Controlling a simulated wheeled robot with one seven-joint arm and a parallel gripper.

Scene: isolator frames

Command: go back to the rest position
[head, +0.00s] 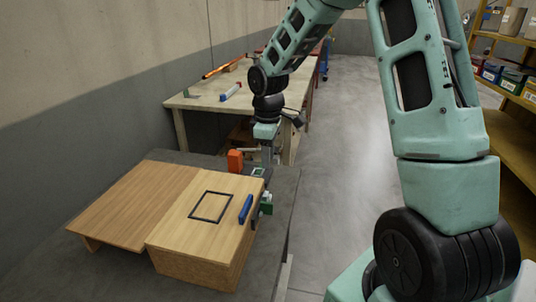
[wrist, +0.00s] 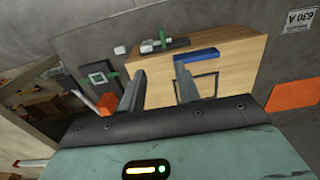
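My gripper (head: 267,158) hangs from my arm just beyond the far end of the wooden box in the head view. In the wrist view my gripper (wrist: 159,66) has its two fingers well apart, with nothing visible held between them. The gripper appears to be above the grey surface, clear of the box; the exact height cannot be told.
The wooden box (head: 196,240) carries a black square outline (head: 210,206) and a blue bar (head: 245,209). A brown board (head: 135,203) adjoins it. An orange block (head: 235,161) stands behind, near my gripper. A green-and-grey fixture (head: 266,203) sits beside the box. A workbench (head: 190,101) stands farther back.

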